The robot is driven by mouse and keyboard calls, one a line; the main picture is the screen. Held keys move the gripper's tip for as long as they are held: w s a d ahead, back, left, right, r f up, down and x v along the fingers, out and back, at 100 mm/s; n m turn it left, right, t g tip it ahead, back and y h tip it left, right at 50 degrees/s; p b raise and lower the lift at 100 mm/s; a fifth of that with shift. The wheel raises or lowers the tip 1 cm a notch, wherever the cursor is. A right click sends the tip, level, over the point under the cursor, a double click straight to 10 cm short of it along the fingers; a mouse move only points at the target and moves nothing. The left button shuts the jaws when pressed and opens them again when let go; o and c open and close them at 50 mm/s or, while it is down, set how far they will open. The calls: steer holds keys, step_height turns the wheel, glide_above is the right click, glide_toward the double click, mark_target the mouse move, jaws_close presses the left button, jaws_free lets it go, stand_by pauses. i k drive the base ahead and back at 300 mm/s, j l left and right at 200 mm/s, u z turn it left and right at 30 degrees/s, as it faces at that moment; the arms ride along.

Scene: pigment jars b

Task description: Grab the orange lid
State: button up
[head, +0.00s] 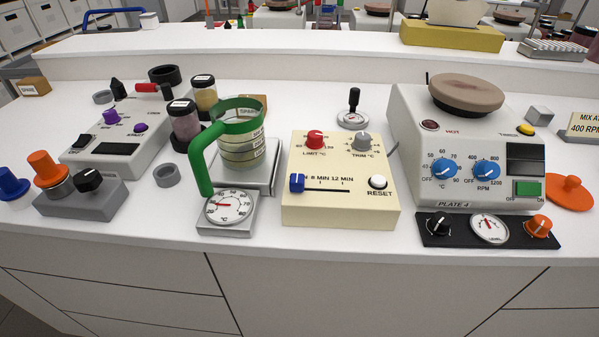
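An orange lid (568,194), a flat round disc with a small raised knob on top, lies on the white bench (345,243) at the far right. It is just right of the white hot plate (440,150), near its green switch, and looks clear of other things. A stepped orange cap or knob (47,168) sits on a grey metal cylinder on a grey block at the far left. A small orange knob (538,225) is on the black panel in front of the hot plate. My gripper is not in view.
The black panel (461,238) lies left of and in front of the lid. A cream control box (340,210) and a green-handled beaker (240,150) stand mid-bench. Bare bench lies along the front edge.

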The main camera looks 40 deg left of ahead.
mark_target(568, 192)
steer(key=i+z, duration=0.25)
steer(key=z, duration=0.15)
steer(key=i+z, duration=0.2)
steer(key=z, duration=0.2)
steer(key=i+j+z, duration=0.15)
steer(key=z, duration=0.25)
steer(key=i, duration=0.05)
